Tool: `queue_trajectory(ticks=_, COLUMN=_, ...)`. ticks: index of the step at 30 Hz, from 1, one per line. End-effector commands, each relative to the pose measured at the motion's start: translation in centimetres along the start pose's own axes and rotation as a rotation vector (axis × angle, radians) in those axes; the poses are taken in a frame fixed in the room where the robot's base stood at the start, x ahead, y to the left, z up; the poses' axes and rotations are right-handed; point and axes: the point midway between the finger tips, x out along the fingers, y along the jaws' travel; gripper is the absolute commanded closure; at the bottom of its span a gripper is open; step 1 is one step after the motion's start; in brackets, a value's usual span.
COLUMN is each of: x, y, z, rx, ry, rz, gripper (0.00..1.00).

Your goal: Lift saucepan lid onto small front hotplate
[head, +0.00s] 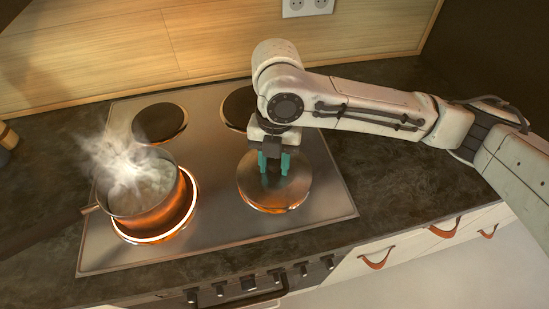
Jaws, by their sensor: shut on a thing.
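My gripper (274,164) has teal fingers pointing down and is shut on the saucepan lid, at its middle. The round metallic lid (272,196) lies level over the front right hotplate and covers it from view. I cannot tell whether the lid rests on the hotplate or hangs just above it. The lid's knob is hidden between my fingers. The copper saucepan (150,208) stands open and steaming on the front left hotplate (158,238), whose rim glows orange. Its handle points to the lower left.
Two bare dark hotplates, back left (160,123) and back right (237,107), sit on the steel hob (225,235). The dark counter (395,185) is clear to the right. Control knobs and drawers with leather pulls (374,261) line the front. A wooden backsplash stands behind.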

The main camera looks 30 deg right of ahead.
Motion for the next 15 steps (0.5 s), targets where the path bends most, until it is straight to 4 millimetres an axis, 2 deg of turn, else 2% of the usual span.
queue_trajectory(ticks=4, x=-0.06, y=0.0, z=0.0, rx=0.0, ry=0.0, rz=0.0, gripper=1.0)
queue_trajectory(ticks=5, x=-0.06, y=0.0, z=0.0, rx=0.0, ry=0.0, rz=0.0, gripper=0.63)
queue_trajectory(ticks=12, x=-0.06, y=0.0, z=-0.01, rx=0.0, ry=0.0, rz=0.0, gripper=0.4)
queue_trajectory(ticks=15, x=-0.05, y=0.0, z=-0.01, rx=0.0, ry=0.0, rz=0.0, gripper=0.34)
